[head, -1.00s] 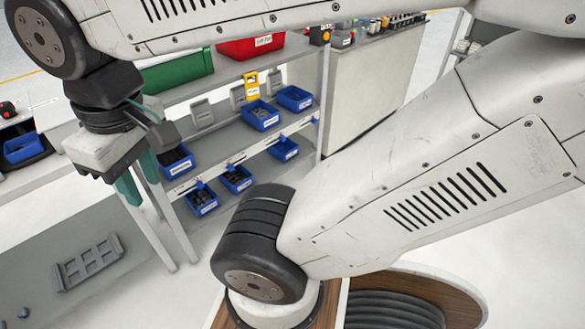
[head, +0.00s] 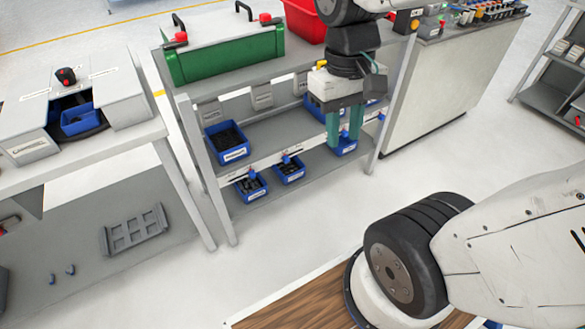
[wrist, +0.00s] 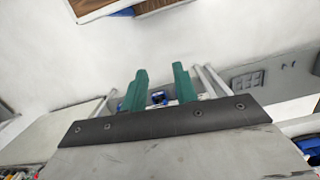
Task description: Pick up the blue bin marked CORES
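Several blue bins with white labels stand on the shelf rack; the labels are too small to read, so I cannot tell which one says CORES. On the upper shelf, one bin with dark contents (head: 227,143) stands at the left, and another (head: 314,107) is partly hidden by my gripper. On the lower shelf are a left bin (head: 250,188), a middle bin (head: 289,170) and a right bin (head: 346,149) partly behind my fingers. My gripper (head: 344,138) hangs fingers-down in front of the rack, open and empty. Its teal fingers stand apart in the wrist view (wrist: 160,72).
A green case (head: 225,55) and a red bin (head: 303,20) sit on the rack top. A left workbench (head: 85,150) holds another blue bin (head: 80,119) in a recess. A white cabinet (head: 445,85) adjoins the rack at right.

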